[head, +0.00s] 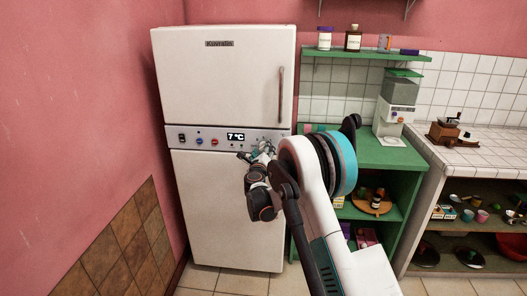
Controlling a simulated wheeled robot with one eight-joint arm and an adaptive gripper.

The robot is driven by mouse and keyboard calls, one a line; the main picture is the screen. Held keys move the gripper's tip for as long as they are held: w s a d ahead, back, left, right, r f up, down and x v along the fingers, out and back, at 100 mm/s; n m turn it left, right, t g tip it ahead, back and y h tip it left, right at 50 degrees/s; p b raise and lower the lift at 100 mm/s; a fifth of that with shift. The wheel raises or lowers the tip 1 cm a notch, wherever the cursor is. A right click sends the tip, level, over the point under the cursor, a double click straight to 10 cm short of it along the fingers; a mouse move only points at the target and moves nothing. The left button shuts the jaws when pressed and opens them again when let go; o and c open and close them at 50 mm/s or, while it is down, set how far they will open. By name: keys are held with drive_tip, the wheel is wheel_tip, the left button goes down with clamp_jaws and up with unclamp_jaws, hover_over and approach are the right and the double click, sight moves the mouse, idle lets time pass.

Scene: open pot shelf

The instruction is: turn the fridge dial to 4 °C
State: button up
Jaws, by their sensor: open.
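The white fridge (222,215) stands against the back wall, its doors shut. A grey control panel (190,141) runs across it between the upper and lower doors. The panel's display (236,136) reads 7 °C. Left of the display are a dark switch, a blue button (199,141) and a red button (215,142). My gripper (246,155) is at the right part of the panel, small in the picture. It is open. The dial is not clearly seen; my gripper and arm cover that end of the panel. I cannot tell whether the fingers touch anything.
A green cabinet (386,155) stands right of the fridge, with a grey dispenser (396,105) on top. A green shelf (365,56) with bottles hangs above. A tiled counter (480,143) with a coffee grinder (444,131) is at right. The pink wall (80,110) bounds the left.

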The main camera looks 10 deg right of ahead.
drive_tip(key=v, duration=1.1)
drive_tip(key=s+a+r+n+t+y, duration=0.1)
drive_tip(key=s+a+r+n+y, duration=0.1)
drive_tip(key=r+n, duration=0.35)
drive_tip(key=s+a+r+n+t+y, duration=0.1)
drive_tip(key=s+r+n+y, duration=0.15)
drive_tip(key=r, duration=0.55)
drive_tip(key=s+a+r+n+g+y, duration=0.3)
drive_tip(key=s+r+n+y, duration=0.3)
drive_tip(key=s+n, duration=0.4)
drive_tip(key=s+d+f+n+g+h, duration=0.1)
drive_tip(key=s+d+f+n+g, duration=0.2)
drive_tip(key=s, duration=0.8)
drive_tip(key=s+d+f+n+g+h, duration=0.2)
drive_tip(key=s+f+n, duration=0.3)
drive_tip(key=s, duration=0.7)
drive_tip(key=s+d+f+n+g+h, duration=0.2)
drive_tip(key=s+d+f+n+g, duration=0.2)
drive_tip(key=s, duration=0.8)
drive_tip(key=shift+d+f+n, duration=0.15)
drive_tip(key=shift+n, duration=0.65)
drive_tip(key=shift+s, duration=0.1)
